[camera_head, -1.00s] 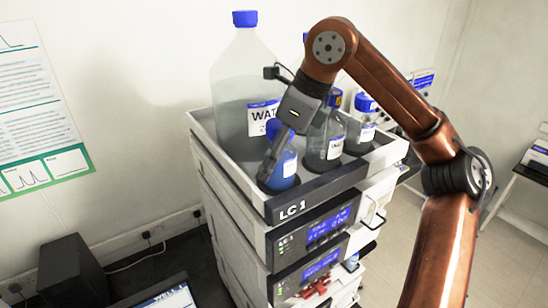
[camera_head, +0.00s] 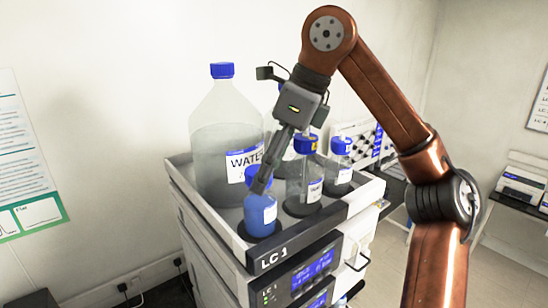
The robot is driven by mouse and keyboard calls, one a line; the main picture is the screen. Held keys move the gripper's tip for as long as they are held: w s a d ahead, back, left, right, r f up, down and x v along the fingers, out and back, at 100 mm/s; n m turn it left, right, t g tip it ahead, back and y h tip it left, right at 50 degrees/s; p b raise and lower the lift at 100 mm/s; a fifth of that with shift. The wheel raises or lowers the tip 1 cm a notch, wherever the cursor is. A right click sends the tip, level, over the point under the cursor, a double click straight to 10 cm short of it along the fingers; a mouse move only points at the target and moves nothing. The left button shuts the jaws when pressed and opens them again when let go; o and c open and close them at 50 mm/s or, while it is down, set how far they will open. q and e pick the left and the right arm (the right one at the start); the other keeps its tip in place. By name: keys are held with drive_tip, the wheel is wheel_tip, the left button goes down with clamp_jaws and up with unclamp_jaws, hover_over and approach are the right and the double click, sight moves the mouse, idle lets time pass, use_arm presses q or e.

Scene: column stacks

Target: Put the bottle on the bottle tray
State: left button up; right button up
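The blue bottle (camera_head: 257,218) with a blue cap stands upright at the front corner of the bottle tray (camera_head: 335,213) on top of the LC 1 stack. Its base is within a dark round spot on the tray. My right gripper (camera_head: 259,188) reaches down from above, with its fingers in front of the bottle's cap and shoulder. The fingers show edge-on, so I cannot tell whether they are open or shut, or whether they touch the bottle. My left gripper is not in view.
A large water bottle (camera_head: 222,120) stands at the tray's back left. A clear bottle (camera_head: 306,183) and another blue-capped bottle (camera_head: 340,175) stand to the right of the blue bottle, and one is partly hidden behind my gripper. The tray has a raised rim.

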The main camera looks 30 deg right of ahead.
drive_tip(key=shift+v, duration=1.25)
drive_tip(key=shift+d, duration=0.15)
